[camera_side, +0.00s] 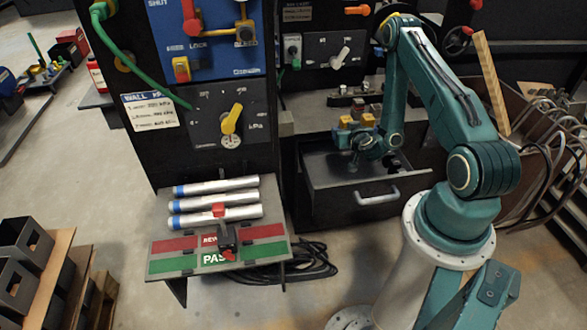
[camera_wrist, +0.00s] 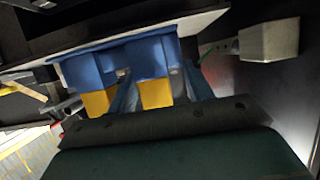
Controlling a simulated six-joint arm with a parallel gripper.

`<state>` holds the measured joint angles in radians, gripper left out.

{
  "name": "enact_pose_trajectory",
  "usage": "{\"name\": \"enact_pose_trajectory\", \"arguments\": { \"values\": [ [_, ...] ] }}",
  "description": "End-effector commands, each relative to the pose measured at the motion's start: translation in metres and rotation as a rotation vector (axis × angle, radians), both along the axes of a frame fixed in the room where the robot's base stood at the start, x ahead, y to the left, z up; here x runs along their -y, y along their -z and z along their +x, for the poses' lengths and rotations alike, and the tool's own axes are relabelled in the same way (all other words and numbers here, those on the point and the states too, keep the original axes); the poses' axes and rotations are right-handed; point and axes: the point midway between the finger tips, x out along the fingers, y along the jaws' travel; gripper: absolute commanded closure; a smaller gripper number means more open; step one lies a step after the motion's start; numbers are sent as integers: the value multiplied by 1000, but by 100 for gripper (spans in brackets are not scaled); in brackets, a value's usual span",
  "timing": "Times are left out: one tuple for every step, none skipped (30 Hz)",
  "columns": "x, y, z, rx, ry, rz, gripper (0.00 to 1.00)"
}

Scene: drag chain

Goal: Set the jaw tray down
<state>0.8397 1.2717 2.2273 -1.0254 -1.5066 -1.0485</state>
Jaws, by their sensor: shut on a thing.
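In the wrist view, a blue piece with two yellow blocks (camera_wrist: 150,58) sits at and between my finger bars; I take it for the jaw tray. My gripper (camera_wrist: 162,85) is shut on it. In the side view, my gripper (camera_side: 357,146) is over the open drawer (camera_side: 330,186), with yellow blocks (camera_side: 346,122) at its upper side. The tray's underside and the exact grip are hidden, and I cannot tell whether it touches anything below.
The drawer's handle (camera_side: 378,196) faces forward. A ledge with grey metal parts (camera_side: 352,97) lies behind the gripper. A sloped board (camera_side: 190,262) with several silver tubes (camera_side: 215,202) stands at left. A bin (camera_side: 525,110) with dark hoses is at right.

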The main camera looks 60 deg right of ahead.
Motion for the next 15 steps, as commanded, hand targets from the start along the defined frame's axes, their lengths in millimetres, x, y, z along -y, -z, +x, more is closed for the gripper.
{"name": "enact_pose_trajectory", "arguments": {
  "values": [
    [0, 3, 0, 1, 0, -4, 75],
    [0, 6, 0, 0, 0, -4, 75],
    [0, 10, 0, -1, -1, -4, 75],
    [0, 15, 0, 0, 0, -3, 75],
    [0, 19, 0, -1, 0, -4, 75],
    [0, 25, 0, -2, 0, -3, 75],
    [0, 29, 0, -1, 0, -4, 75],
    [1, 33, 0, 1, -1, -3, 75],
    [0, 39, 0, -1, -1, -3, 75],
    [0, 44, 0, 0, -1, -3, 75],
    [0, 48, 0, 0, -1, -3, 75],
    [0, 55, 0, -1, -1, -2, 75],
    [0, 59, 0, 1, -1, -3, 75],
    [0, 64, 0, 0, -1, -3, 75],
    [0, 70, 0, 1, -1, -3, 75]
  ]
}}
